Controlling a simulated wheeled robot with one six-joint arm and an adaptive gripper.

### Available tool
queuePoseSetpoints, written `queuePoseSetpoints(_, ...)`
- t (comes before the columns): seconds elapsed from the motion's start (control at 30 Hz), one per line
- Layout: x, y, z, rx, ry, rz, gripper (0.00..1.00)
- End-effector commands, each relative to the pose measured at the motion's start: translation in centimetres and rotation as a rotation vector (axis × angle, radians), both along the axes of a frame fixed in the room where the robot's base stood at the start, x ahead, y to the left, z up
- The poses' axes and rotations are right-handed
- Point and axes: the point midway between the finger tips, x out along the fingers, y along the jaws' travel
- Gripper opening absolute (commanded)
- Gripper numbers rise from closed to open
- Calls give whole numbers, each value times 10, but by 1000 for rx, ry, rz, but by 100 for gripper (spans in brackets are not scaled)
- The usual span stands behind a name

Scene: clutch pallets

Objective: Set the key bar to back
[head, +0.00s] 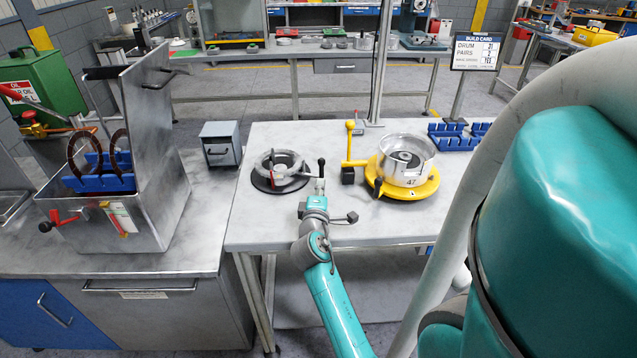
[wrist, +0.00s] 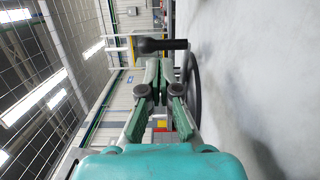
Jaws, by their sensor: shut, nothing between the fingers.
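A short upright lever with a black grip (head: 321,164) stands at the right end of the three-armed grey metal fixture (head: 280,168) on its round black base. I take this lever for the key bar, but cannot be sure. My gripper (head: 319,188) is shut and empty, low over the table just in front of the lever. In the wrist view my shut fingertips (wrist: 158,72) point at the lever, and its black grip (wrist: 166,44) lies across just beyond them. I cannot tell whether they touch it.
A silver drum (head: 404,160) marked 47 sits on a yellow turntable (head: 424,186) to the right, beside a yellow post (head: 350,135). Blue racks (head: 458,135) lie behind it. A small grey box (head: 221,143) and an open steel bin (head: 140,215) stand left.

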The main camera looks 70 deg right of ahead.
Motion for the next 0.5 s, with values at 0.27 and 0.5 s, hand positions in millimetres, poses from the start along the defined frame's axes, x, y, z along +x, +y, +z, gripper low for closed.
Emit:
queuePoseSetpoints(0.27, -26, 31, -1, 2, 1, 0, 0)
queuePoseSetpoints(0.5, -44, 52, -1, 1, 1, 0, 0)
